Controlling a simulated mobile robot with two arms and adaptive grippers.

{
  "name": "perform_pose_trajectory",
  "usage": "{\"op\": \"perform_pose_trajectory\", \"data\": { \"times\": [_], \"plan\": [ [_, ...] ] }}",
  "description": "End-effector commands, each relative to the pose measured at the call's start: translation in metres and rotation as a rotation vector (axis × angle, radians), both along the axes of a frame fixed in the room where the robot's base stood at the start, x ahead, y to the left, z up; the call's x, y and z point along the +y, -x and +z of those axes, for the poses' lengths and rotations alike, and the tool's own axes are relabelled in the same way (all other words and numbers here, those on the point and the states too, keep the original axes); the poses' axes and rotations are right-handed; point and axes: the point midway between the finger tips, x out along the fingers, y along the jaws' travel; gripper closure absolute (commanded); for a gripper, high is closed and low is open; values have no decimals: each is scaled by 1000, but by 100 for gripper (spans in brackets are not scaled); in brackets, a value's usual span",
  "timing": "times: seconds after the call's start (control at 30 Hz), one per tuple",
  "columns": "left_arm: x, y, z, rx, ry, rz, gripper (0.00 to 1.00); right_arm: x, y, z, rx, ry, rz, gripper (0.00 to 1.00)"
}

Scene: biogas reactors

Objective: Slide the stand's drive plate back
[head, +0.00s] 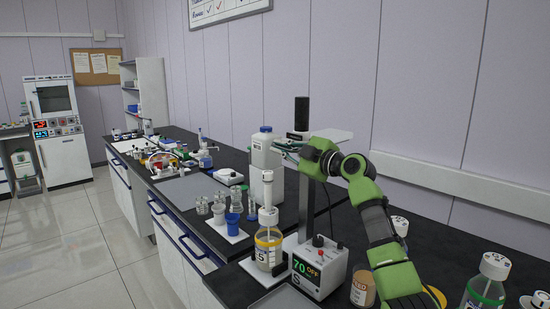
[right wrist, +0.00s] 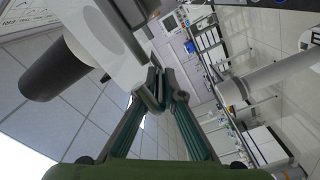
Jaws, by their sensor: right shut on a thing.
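The stand has a grey control box (head: 318,268) reading 70 and OFF, with an upright column (head: 306,205) behind it. At its top is the pale drive plate (head: 334,135) with a black motor cylinder (head: 301,114). My right gripper (head: 287,147) is at the plate's front left, below the motor. In the right wrist view the fingers (right wrist: 158,88) are shut at the edge of the plate (right wrist: 105,40), beside the black motor (right wrist: 55,70); the exact contact is partly hidden. My left gripper is out of view.
A white jug (head: 262,155) stands behind the bottle. Labelled bottles (head: 487,280) stand at the right, near my right arm. Wall panels lie close behind the bench.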

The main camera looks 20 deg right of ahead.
Motion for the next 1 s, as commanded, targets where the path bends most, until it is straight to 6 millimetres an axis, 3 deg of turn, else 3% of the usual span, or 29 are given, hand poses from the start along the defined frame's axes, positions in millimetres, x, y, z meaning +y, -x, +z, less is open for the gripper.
{"op": "perform_pose_trajectory", "data": {
  "times": [0.2,0.23,0.3,0.73,1.0],
  "plan": [
    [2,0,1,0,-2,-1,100,1,0,0,1,0,1,100],
    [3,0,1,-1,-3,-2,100,1,0,0,2,1,1,87],
    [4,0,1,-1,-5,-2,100,2,0,0,1,2,3,75],
    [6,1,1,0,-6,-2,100,-1,5,-3,6,2,2,75],
    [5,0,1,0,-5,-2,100,-17,45,-4,5,6,0,75]
  ]
}}
